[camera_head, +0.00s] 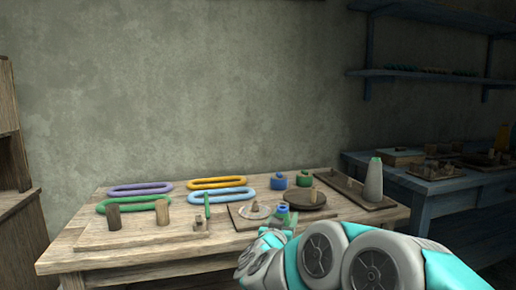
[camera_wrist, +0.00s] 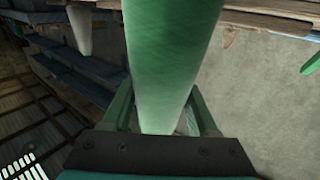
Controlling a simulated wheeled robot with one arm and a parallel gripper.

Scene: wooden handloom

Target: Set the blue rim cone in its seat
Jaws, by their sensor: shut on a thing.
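My gripper (camera_wrist: 160,122) is shut on a tapered cone (camera_wrist: 165,60), green on its wide part and paler toward its narrow end, which lies between the fingers. I cannot make out a blue rim on it. In the head view my gripper (camera_head: 283,217) is low over the table's front, right of centre, and hides most of the held cone. A pale cone with a green top (camera_head: 374,180) stands upright on a brown board (camera_head: 386,205) at the right. A short bare peg (camera_head: 349,183) rises from that board, left of the cone. I cannot tell which place is the seat.
A round dark disc with a peg (camera_head: 305,200) lies between my gripper and the right board. Blue (camera_head: 278,182) and green (camera_head: 304,180) pots stand behind it. Coloured rings (camera_head: 217,183), brown cylinders (camera_head: 162,212) and a green post (camera_head: 207,205) stand leftward. A pale cone-shaped piece (camera_head: 255,210) is close left.

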